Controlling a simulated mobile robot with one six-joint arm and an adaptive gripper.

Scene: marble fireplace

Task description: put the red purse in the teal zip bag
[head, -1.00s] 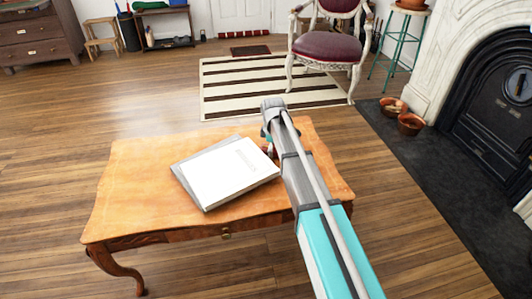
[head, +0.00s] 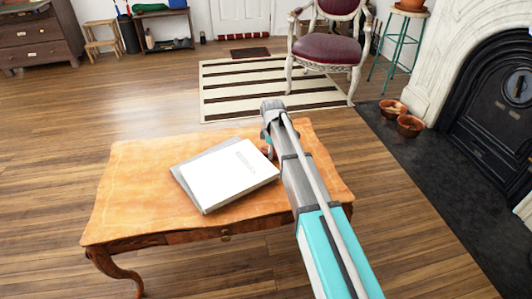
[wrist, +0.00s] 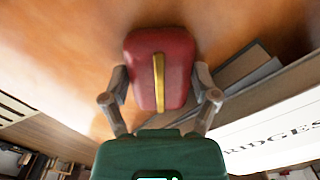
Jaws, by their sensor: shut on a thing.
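The red purse (wrist: 176,55) has rounded corners and a gold strip down its middle. In the wrist view it sits between the two grey fingers of my gripper (wrist: 160,82), which touch its sides. My gripper is shut on it, over the orange-brown wooden table (wrist: 75,50). I cannot tell whether the purse is lifted or rests on the table top. In the head view my arm hides most of the gripper and the purse. I see no teal zip bag in either view.
A white book (head: 232,175) lies on a grey one on the wooden table (head: 130,200), close to the gripper's left. The table's left part is bare. Beyond it are a striped rug (head: 230,90), a chair (head: 325,47) and a fireplace (head: 495,100).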

